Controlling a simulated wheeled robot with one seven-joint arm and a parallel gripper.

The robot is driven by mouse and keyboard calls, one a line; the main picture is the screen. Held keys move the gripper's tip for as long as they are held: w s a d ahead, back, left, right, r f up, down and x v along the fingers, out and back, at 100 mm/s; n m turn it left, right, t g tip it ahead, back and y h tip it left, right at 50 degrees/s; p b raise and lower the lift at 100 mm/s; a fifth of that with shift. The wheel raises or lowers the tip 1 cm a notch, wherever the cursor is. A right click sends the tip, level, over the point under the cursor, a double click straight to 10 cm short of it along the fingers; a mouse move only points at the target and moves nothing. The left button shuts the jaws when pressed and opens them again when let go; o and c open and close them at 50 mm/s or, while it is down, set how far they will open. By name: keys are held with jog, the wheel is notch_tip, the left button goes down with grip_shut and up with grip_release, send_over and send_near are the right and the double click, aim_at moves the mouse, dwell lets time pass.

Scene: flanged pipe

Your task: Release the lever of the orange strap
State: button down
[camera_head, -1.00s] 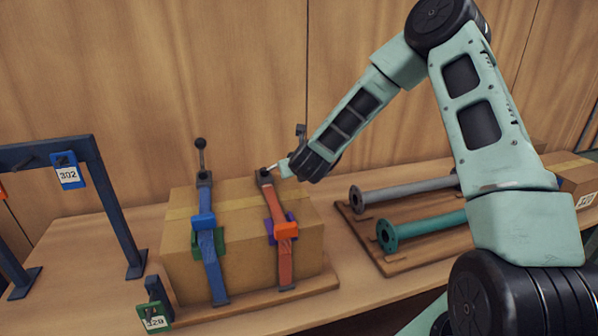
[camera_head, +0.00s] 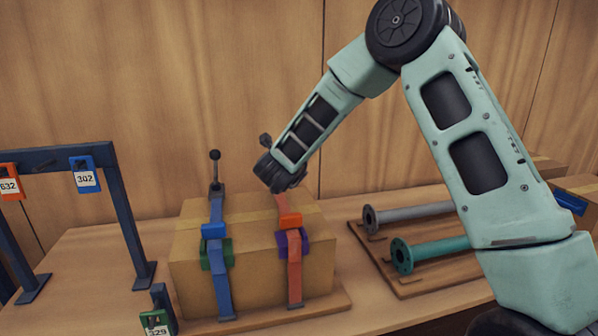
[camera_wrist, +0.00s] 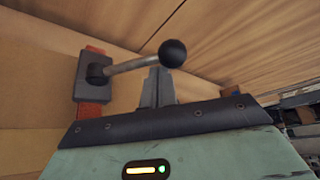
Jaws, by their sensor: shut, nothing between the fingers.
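The orange strap (camera_head: 295,262) runs over the right part of a cardboard box, and it also shows in the wrist view (camera_wrist: 93,116). Its dark buckle (camera_wrist: 93,78) sits on top, with a metal lever (camera_wrist: 128,66) ending in a black ball knob (camera_wrist: 172,53). The lever points right in the wrist view. My gripper (camera_wrist: 157,80) is shut and empty, its fingertips close beside the lever rod, just below the knob in the picture. I cannot tell whether they touch. In the head view my wrist hides the buckle and lever.
A blue strap (camera_head: 217,275) with an upright black-knobbed lever (camera_head: 214,170) crosses the cardboard box (camera_head: 255,262) to the left. Grey (camera_head: 415,213) and teal (camera_head: 440,251) flanged pipes lie on a board to the right. A dark rack (camera_head: 125,215) stands at left.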

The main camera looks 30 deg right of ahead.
jog(key=shift+w+a+r+n+h+b, duration=0.25)
jog(key=shift+a+n+h+b, duration=0.15)
jog(key=shift+a+n+b, duration=0.2)
jog(key=shift+a+r+b, duration=0.1)
jog(key=shift+a+b, duration=0.05)
jog(key=shift+b, duration=0.2)
jog(key=shift+w+a+r+n+t+h+b, duration=0.2)
jog(key=shift+a+n+h+b, duration=0.2)
jog(key=shift+a+n+b, duration=0.2)
jog(key=shift+w+a+r+n+t+h+b, duration=0.1)
jog(key=shift+a+n+t+h+b, duration=0.1)
jog(key=shift+a+n+h+b, duration=0.4)
jog(key=shift+d+b, duration=0.1)
jog(key=shift+b, duration=0.25)
jog(key=shift+w+a+r+b, duration=0.1)
jog(key=shift+a+r+b, duration=0.05)
jog(key=shift+a+b, duration=0.3)
